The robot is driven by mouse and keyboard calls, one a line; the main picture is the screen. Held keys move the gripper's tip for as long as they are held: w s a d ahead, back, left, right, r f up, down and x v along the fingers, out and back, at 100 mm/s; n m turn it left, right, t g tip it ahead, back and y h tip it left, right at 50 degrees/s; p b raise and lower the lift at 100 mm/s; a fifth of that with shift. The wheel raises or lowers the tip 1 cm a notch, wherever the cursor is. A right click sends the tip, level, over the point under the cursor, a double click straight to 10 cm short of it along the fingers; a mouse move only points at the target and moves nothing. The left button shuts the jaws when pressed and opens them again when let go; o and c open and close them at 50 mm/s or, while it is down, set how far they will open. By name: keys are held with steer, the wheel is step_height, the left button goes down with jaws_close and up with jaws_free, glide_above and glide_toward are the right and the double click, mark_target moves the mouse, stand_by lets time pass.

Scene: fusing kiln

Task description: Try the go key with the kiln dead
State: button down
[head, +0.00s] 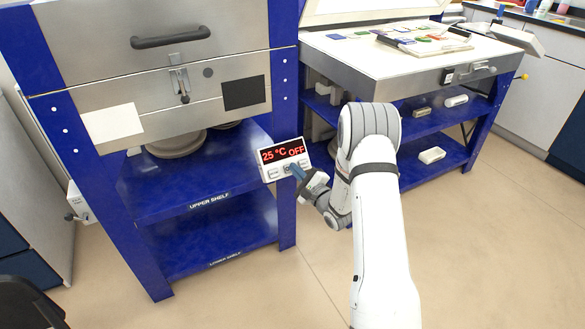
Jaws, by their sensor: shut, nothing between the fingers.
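The kiln (70,70) stands at the left, steel-fronted in a blue frame, with its lid down. Its controller (268,157) is a small white box beside the right leg. The red display reads "25 °C OFF". A row of grey keys (273,173) lies below the display; the lettering is too small to read fully. My gripper (295,170) is shut and empty, with its tips at the key row near the middle key. The fingers partly hide the keys, and I cannot tell whether the tips touch one.
Below the kiln are an upper shelf (240,195) and a lower shelf (240,240). A second kiln (360,65) stands open at the right, with coloured pieces on its bed. A white switch box (78,203) is on the left leg. The floor in front is clear.

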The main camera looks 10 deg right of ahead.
stand_by(0.4)
steer(key=shift+w+a+f, duration=0.1)
steer(key=shift+w+f, duration=0.1)
steer(key=shift+f, duration=0.1)
steer(key=shift+w+a+f+b, duration=0.1)
steer(key=shift+w+f+b, duration=0.2)
steer(key=shift+b, duration=0.2)
stand_by(0.6)
steer(key=shift+r, duration=0.15)
steer(key=shift+s+d+r+p, duration=0.2)
steer(key=shift+s+r+p, duration=0.25)
steer(key=shift+s, duration=0.2)
steer(key=s+r+p, duration=0.1)
steer(key=s, duration=0.1)
steer(key=s+d+r+p, duration=0.1)
steer(key=r, duration=0.1)
steer(key=shift+s+d, duration=0.15)
steer(key=shift+s, duration=0.25)
